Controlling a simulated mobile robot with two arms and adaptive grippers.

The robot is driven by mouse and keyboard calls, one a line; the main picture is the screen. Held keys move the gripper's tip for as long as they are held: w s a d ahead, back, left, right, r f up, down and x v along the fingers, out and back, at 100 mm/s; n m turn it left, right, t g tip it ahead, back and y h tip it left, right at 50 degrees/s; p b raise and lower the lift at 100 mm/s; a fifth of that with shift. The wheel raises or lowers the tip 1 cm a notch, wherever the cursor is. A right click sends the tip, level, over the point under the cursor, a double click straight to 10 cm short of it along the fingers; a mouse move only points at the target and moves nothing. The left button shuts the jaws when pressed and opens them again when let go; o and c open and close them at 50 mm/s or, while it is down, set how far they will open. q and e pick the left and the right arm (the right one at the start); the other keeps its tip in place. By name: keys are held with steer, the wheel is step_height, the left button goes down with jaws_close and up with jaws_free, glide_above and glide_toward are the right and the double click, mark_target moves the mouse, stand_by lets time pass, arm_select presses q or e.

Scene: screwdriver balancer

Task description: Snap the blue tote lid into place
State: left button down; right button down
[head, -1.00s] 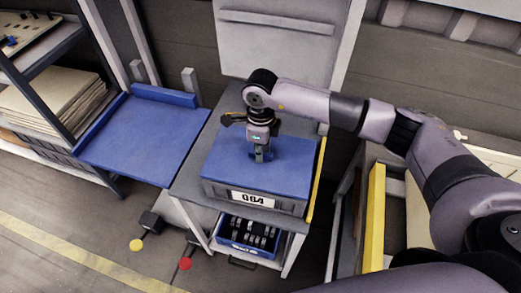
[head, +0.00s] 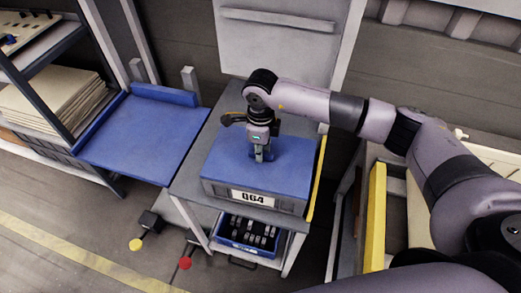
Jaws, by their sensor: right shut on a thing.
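The blue tote lid (head: 285,168) lies flat on top of the grey tote (head: 280,201), which carries a white label reading 064. The tote stands on a grey stand. My right gripper (head: 262,158) points straight down at the lid's middle and appears to touch it. Its fingers are close together, shut on a small part at the lid's top that they mostly hide. The far edge of the lid is partly behind my arm. My left gripper is not in view.
A blue platform (head: 143,140) is left of the stand. A blue bin (head: 248,235) with dark items sits on the shelf below. Yellow (head: 136,245) and red (head: 185,264) pedals are on the floor. A yellow post (head: 375,215) stands at right.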

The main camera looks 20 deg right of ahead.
stand_by(0.4)
steer(key=c, duration=1.5)
jaws_free()
steer(key=shift+f, duration=0.1)
step_height(320, 180, up, 12)
steer(key=shift+r, duration=0.15)
